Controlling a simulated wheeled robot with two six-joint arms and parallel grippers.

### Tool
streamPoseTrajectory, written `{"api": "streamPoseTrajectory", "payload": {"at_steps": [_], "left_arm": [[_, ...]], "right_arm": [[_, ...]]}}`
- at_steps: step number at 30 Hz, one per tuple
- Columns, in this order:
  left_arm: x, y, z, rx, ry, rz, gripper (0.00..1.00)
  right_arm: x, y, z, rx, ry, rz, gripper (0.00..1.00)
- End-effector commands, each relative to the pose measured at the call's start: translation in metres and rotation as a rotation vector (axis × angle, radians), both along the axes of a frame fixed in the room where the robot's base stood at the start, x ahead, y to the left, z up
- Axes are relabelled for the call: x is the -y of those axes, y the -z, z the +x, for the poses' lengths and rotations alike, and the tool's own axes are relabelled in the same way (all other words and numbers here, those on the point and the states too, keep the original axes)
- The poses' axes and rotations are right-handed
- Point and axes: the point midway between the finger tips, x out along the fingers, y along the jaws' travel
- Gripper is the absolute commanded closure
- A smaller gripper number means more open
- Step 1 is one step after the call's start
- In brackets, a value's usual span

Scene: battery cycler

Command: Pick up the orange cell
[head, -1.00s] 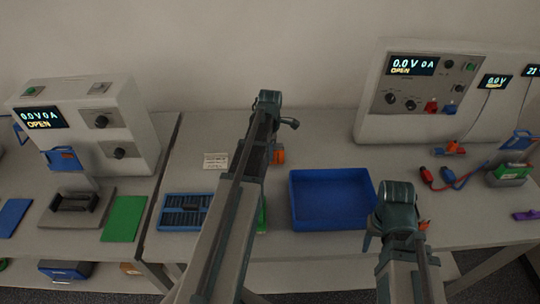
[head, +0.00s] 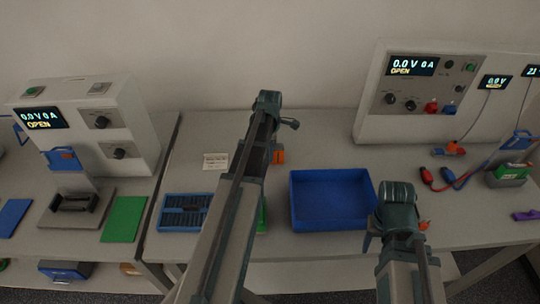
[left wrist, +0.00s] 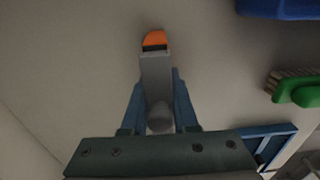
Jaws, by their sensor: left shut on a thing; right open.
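The orange cell (left wrist: 153,40) shows as an orange piece with a dark band at the tips of my left gripper (left wrist: 155,55) in the left wrist view. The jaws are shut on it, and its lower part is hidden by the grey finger. In the head view an orange patch (head: 278,156) shows just right of my left arm; the fingertips are mostly hidden there. Whether the cell touches the table cannot be told. My right gripper (head: 396,228) is open near the front edge, right of the blue bin, its jaws partly hidden.
An empty blue bin (head: 331,225) stands right of my left arm. A blue slotted tray (head: 171,212) lies to its left. A green-handled brush (left wrist: 298,92) is near the left gripper. Cycler units (head: 95,125) stand left and right (head: 440,120); red and blue leads (head: 447,178) lie right.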

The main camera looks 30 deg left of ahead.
Motion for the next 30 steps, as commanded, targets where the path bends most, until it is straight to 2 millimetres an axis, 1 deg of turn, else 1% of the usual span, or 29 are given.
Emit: {"api": "streamPoseTrajectory", "payload": {"at_steps": [5,11,17,27,30], "left_arm": [[0.0,-0.001,0.0,0.0,0.0,0.0,1.0],[0.0,-0.012,0.0,0.0,0.0,0.0,1.0],[0.0,-0.036,0.0,0.0,0.0,0.0,1.0],[0.0,-0.088,0.0,0.0,0.0,0.0,1.0],[0.0,-0.097,0.0,0.0,0.0,0.0,1.0]], "right_arm": [[0.0,-0.001,0.0,0.0,0.0,0.0,0.5],[0.0,-0.012,0.0,0.0,0.0,0.0,0.5],[0.0,-0.036,0.0,0.0,0.0,0.0,0.5],[0.0,-0.088,0.0,0.0,-0.002,0.0,0.5],[0.0,-0.098,0.0,0.0,-0.002,0.0,0.5]]}}
